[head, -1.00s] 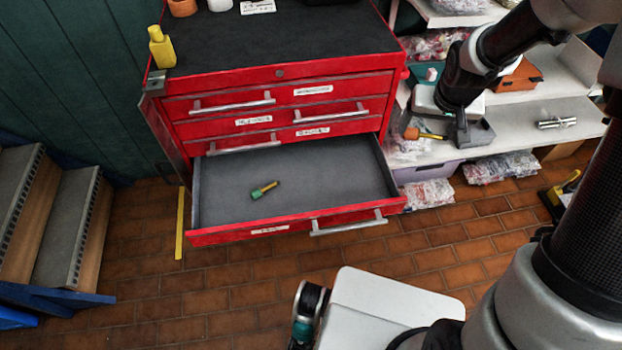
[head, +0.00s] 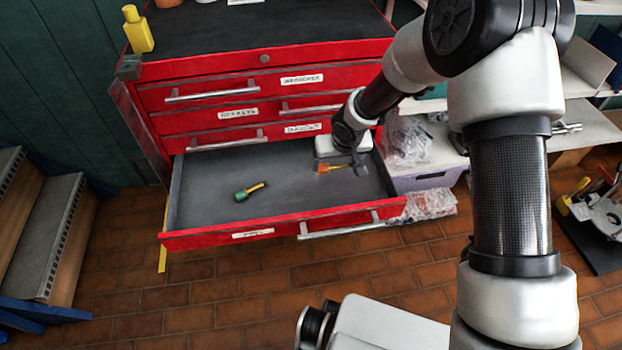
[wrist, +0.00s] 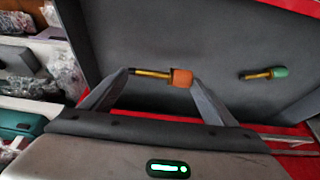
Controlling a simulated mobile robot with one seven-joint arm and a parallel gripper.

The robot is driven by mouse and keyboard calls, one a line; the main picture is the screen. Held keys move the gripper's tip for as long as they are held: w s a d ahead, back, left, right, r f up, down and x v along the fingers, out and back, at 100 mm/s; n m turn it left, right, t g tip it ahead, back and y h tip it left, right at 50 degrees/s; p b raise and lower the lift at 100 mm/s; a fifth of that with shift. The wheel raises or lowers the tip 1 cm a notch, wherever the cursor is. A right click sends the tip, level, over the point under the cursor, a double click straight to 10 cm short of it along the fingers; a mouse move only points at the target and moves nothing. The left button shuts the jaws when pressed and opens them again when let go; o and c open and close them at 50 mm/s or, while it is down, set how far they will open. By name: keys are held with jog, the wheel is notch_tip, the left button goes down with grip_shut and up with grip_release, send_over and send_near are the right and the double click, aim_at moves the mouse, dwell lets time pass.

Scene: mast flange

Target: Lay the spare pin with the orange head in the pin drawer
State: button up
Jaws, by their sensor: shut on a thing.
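The pin with the orange head (wrist: 181,78) is between the fingers of my gripper (wrist: 160,76), which is shut on it. It lies crosswise in the wrist view, its brass shank to the left and its orange head to the right. In the head view the orange-headed pin (head: 322,168) and my gripper (head: 345,168) show over the right part of the open drawer (head: 290,195). I cannot tell whether the pin touches the drawer floor. A pin with a green head (head: 241,195) lies in the drawer, left of my gripper; it also shows in the wrist view (wrist: 279,72).
The red cabinet (head: 225,122) stands behind the open drawer, with a yellow bottle (head: 139,32) on its top. Shelves with bagged parts (head: 407,140) are on the right. The drawer floor between the two pins is clear.

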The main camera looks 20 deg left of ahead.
jog(key=shift+f+b, duration=0.9)
jog(key=shift+f, duration=2.6)
jog(key=shift+f, duration=0.1)
jog(key=shift+f, duration=0.15)
jog(key=o, duration=1.1)
